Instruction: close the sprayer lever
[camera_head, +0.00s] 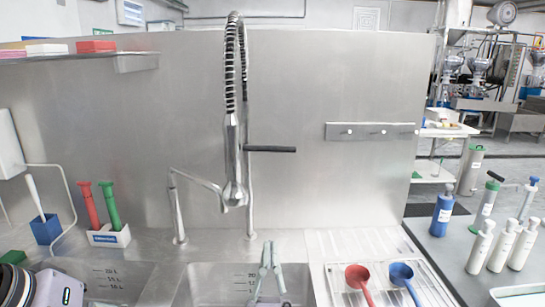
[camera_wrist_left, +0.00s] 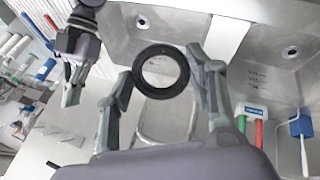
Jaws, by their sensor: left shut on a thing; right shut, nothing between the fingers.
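The sprayer hangs at the middle of the sink in the head view, with a coiled hose on top and a metal spray head (camera_head: 234,192). A dark horizontal bar (camera_head: 270,149) sticks out to the right above the head; I cannot tell if it is the lever. My right gripper (camera_head: 267,256) is shut and empty, low in front of the faucet and clear of the spray head. It also shows at the upper left of the left wrist view (camera_wrist_left: 70,98). My left gripper (camera_wrist_left: 163,88) is shut on a black ring (camera_wrist_left: 140,75); its fingers are at the ring's two sides.
A red scoop (camera_head: 358,275) and a blue scoop (camera_head: 401,273) lie on the drainboard at right. Several bottles (camera_head: 480,245) stand farther right. Red and green brushes (camera_head: 108,208) stand in a white holder at left. The steel splash wall (camera_head: 330,90) is behind.

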